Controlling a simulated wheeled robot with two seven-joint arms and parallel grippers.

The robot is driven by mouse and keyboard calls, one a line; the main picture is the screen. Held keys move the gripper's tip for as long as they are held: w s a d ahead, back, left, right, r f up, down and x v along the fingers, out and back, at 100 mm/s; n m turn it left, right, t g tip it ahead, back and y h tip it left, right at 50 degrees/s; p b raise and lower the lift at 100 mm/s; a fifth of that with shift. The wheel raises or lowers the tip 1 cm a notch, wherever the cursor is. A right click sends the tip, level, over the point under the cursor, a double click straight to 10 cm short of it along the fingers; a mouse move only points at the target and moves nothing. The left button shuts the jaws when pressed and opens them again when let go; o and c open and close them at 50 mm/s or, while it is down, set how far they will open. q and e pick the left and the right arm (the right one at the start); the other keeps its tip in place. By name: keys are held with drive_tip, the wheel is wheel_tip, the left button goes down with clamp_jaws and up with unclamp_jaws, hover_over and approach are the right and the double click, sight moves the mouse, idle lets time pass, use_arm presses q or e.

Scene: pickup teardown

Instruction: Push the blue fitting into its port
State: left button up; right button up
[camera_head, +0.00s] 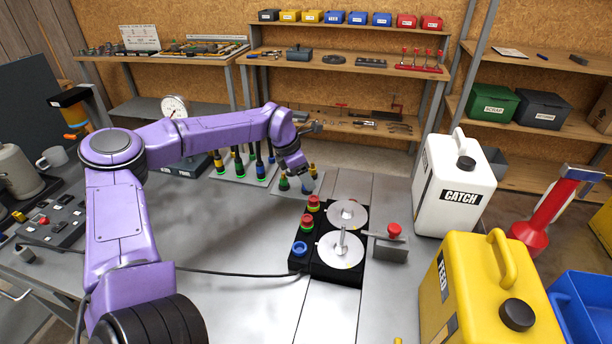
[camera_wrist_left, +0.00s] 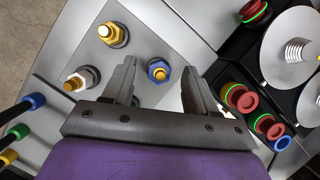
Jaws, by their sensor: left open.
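A blue-collared fitting with a gold tip (camera_wrist_left: 158,70) stands on a light metal plate (camera_wrist_left: 140,42) in the left wrist view. In the head view its blue part (camera_head: 306,189) shows just below my left gripper (camera_head: 295,168). My left gripper (camera_wrist_left: 160,88) is open, its two fingers on either side of the fitting in the picture; I cannot tell whether they touch it. A black block (camera_head: 336,262) carries a blue ring (camera_head: 300,249) at its front left corner, also in the left wrist view (camera_wrist_left: 283,142). My right gripper is not in view.
Two other gold-tipped fittings (camera_wrist_left: 113,34) (camera_wrist_left: 80,78) share the plate. Hoses with coloured collars (camera_head: 238,163) stand to its left. Red knobs (camera_head: 307,222) and two round discs (camera_head: 347,214) top the black block. A white jug (camera_head: 453,185) stands right. The bench's front middle is mostly clear.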

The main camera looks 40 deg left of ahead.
use_arm(q)
drive_tip(key=shift+w+f, duration=0.2)
drive_tip(key=shift+f, duration=0.35)
drive_tip(key=shift+s+f, duration=0.1)
drive_tip(key=shift+f, duration=0.1)
clamp_jaws()
drive_tip(key=shift+r, duration=0.15)
drive_tip(key=shift+r+p, duration=0.8)
drive_tip(key=shift+r, duration=0.1)
